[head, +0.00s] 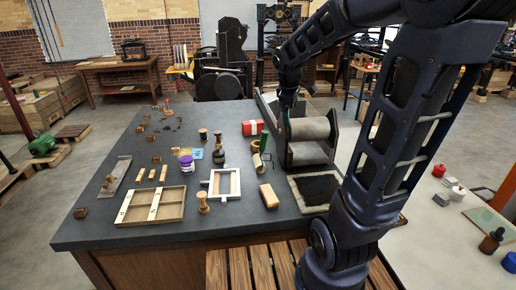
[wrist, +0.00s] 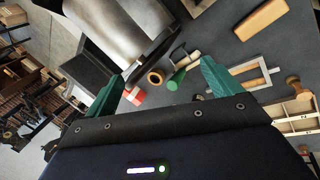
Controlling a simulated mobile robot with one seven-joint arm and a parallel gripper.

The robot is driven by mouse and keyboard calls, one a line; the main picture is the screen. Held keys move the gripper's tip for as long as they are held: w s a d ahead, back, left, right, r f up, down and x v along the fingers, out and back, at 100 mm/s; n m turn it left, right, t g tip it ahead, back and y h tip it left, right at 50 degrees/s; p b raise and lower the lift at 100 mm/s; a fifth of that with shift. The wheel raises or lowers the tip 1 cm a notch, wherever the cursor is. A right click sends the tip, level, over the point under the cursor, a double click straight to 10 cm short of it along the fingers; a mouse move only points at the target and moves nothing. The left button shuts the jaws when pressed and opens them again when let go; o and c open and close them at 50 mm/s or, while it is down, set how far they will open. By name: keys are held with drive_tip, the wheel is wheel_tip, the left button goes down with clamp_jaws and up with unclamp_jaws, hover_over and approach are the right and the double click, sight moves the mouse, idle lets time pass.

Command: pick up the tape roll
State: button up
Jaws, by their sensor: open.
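A small tan ring (wrist: 155,77) with a dark hole, which looks like the tape roll, shows in the wrist view between my fingers' directions, beyond the tips. In the head view a tan roll-like piece (head: 257,161) stands on the dark table left of the press roller; I cannot tell surely that it is the same thing. My gripper (wrist: 162,84) has its two green fingers spread wide with nothing between them. In the head view my gripper (head: 286,118) hangs beside the press, partly hidden, above and right of the tan piece.
The press's big metal roller (head: 309,128) stands close on the right. A green cylinder (wrist: 178,77) and a red-and-white box (head: 254,127) crowd the ring. A wooden block (head: 268,196), a white frame (head: 224,184) and a purple jar (head: 186,164) lie on the dark table (head: 100,228).

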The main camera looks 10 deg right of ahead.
drive_tip(key=w+a+f+n, duration=0.2)
drive_tip(key=w+f+n, duration=0.15)
drive_tip(key=w, duration=0.25)
drive_tip(key=w+a+f+n, duration=0.2)
drive_tip(key=w+f+n, duration=0.15)
drive_tip(key=w, duration=0.25)
drive_tip(key=n+h, duration=0.1)
drive_tip(key=n, duration=0.7)
approach(257, 144)
drive_tip(key=shift+s+d+f, duration=0.2)
drive_tip(key=shift+d+f, duration=0.1)
drive_tip(key=shift+f, duration=0.3)
drive_tip(key=shift+s+d+f, duration=0.2)
drive_tip(key=shift+d+f, duration=0.15)
drive_tip(key=shift+f, duration=0.25)
drive_tip(key=shift+s+x, duration=0.15)
drive_tip(key=shift+x, duration=1.15)
drive_tip(key=shift+s+x, duration=0.15)
drive_tip(key=shift+x, duration=1.15)
drive_tip(key=shift+a+f, duration=0.1)
drive_tip(key=shift+a, duration=0.1)
drive_tip(key=shift+c, duration=0.2)
drive_tip(key=c, duration=1)
